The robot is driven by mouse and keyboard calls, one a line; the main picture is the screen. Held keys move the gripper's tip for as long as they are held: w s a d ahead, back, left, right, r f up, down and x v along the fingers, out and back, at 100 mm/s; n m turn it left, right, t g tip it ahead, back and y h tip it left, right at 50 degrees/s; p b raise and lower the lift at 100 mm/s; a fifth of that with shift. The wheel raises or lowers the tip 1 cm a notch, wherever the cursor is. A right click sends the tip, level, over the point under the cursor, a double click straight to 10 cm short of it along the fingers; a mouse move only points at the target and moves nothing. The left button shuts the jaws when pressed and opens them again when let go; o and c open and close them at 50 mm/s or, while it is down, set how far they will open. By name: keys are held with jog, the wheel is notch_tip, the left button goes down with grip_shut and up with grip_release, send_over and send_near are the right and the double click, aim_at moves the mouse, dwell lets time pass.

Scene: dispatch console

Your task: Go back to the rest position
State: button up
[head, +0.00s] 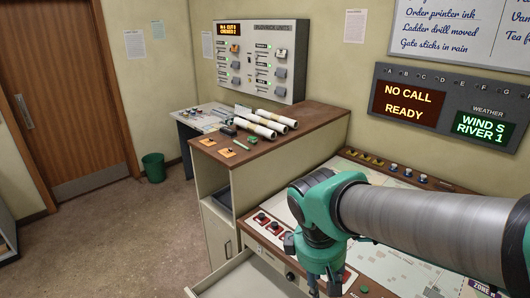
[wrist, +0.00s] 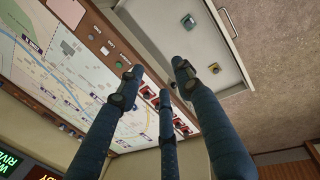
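My gripper (head: 325,284) hangs at the bottom of the head view, over the front edge of the console desk. Its lower end is cut off there. In the wrist view its three dark fingers (wrist: 156,82) are spread apart with nothing between them. Beyond them are the desk's map panel (wrist: 60,65), its row of red switches and a pulled-out drawer (wrist: 207,50). My arm reaches in from the right and hides part of the desk.
The open drawer (head: 240,283) juts out from the desk front. A wooden-topped cabinet (head: 285,138) with rolled papers (head: 272,120) stands left of the desk. A green bin (head: 154,167) stands near the door (head: 65,90). The floor (head: 120,235) at left is clear.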

jog(key=s+d+r+m+t+y, duration=0.2)
jog(key=s+d+r+m+t, duration=0.2)
jog(key=s+d+r+m, duration=0.3)
jog(key=s+r+m, duration=0.1)
jog(key=s+m, duration=0.1)
jog(key=shift+d+r+m, duration=0.15)
jog(key=shift+d+m, duration=0.15)
dwell(0.3)
